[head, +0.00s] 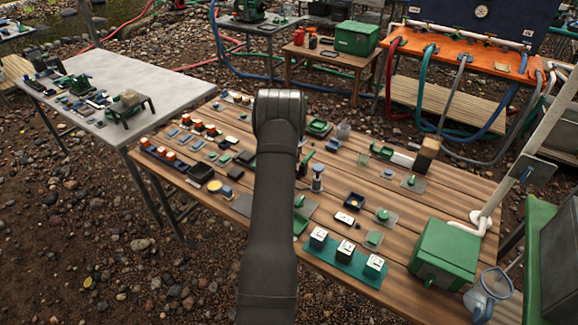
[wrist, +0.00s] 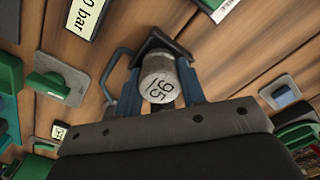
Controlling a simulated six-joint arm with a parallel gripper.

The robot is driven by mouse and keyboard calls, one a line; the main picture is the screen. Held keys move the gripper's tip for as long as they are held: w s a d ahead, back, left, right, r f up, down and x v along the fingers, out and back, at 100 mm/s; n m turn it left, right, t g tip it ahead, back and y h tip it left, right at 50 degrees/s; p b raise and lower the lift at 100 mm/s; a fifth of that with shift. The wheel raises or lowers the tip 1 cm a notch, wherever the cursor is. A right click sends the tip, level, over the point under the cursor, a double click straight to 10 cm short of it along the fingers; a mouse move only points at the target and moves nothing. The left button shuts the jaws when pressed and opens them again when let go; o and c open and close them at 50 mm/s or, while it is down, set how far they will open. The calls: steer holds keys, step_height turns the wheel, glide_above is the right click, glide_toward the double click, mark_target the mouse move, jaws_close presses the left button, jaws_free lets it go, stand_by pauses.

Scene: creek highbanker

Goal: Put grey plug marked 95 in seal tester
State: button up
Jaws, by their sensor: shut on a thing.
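The grey plug (wrist: 158,88), a short cylinder with 95 on its flat end, shows in the middle of the wrist view. My gripper (wrist: 160,68) is shut on it, with a blue finger on either side and a dark edge behind it. The planks of the table show around it. In the head view my dark arm reaches over the table and hides the gripper and plug. I cannot tell for sure which thing is the seal tester. A black-framed label ending in "0 bar" (wrist: 87,14) lies at the upper left of the wrist view.
The wooden table (head: 400,262) is crowded with small parts. A green strip (head: 343,262) with several white-topped blocks stands at its front, and a green box (head: 447,252) at the right. Green-handled plates (wrist: 58,85) lie left of the gripper. A grey table (head: 180,88) stands left.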

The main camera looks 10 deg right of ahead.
steer(key=shift+f, duration=0.3)
steer(key=o, duration=1)
steer(key=shift+o, duration=0.4)
steer(key=shift+s+f, duration=0.1)
steer(key=shift+r, duration=3.95)
steer(key=shift+f, duration=0.1)
step_height(320, 180, down, 7)
steer(key=shift+f, duration=0.1)
